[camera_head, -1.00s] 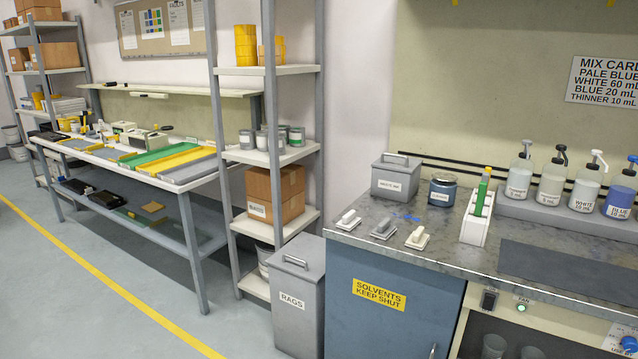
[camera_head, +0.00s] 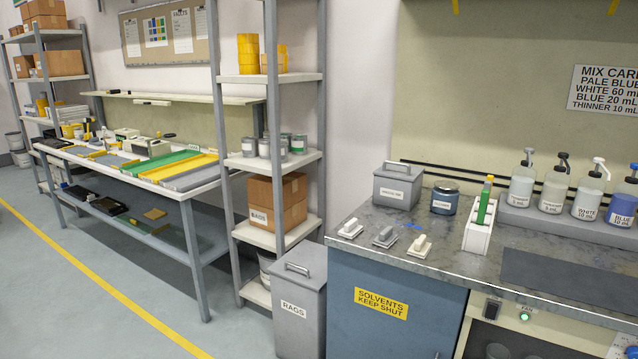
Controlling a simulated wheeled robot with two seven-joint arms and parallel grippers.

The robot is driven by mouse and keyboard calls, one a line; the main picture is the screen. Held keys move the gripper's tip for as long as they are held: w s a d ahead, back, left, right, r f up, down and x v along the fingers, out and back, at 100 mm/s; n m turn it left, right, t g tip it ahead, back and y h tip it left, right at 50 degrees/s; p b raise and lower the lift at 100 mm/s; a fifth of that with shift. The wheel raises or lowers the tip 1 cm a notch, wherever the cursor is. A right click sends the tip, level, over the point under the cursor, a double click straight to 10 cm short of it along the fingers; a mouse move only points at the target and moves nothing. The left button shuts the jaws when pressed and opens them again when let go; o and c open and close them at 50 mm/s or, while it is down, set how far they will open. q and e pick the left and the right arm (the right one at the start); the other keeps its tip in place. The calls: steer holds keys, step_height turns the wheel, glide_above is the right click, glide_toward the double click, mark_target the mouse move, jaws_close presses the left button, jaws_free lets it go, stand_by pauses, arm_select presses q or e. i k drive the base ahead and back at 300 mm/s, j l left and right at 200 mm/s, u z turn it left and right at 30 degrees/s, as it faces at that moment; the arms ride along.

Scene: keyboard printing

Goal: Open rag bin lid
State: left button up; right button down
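The rag bin (camera_head: 298,322) is a tall grey bin with a white "RAGS" label. It stands on the floor between the shelf rack and the blue cabinet. Its grey lid (camera_head: 300,265) is shut and has a bar handle (camera_head: 298,269) on top. Neither of my grippers shows in the head view, so their state cannot be seen. The bottom of the bin is cut off by the lower picture edge.
The blue solvents cabinet (camera_head: 385,322) with its grey worktop (camera_head: 440,245) stands close to the bin's right. The shelf rack (camera_head: 273,160) stands close behind and left. A small lidded waste box (camera_head: 397,188) sits on the worktop. Floor (camera_head: 80,285) at left is clear.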

mark_target(306, 265)
steer(key=i+j+z, duration=0.1)
steer(key=i+j, duration=0.25)
steer(key=i, duration=0.35)
steer(key=i+j+z, duration=0.1)
steer(key=i+j, duration=0.25)
steer(key=i, duration=0.3)
steer(key=i+j+z, duration=0.15)
steer(key=i+j, duration=0.3)
steer(key=i, duration=0.2)
steer(key=i+j+z, duration=0.1)
steer(key=i+j, duration=0.4)
steer(key=i, duration=0.15)
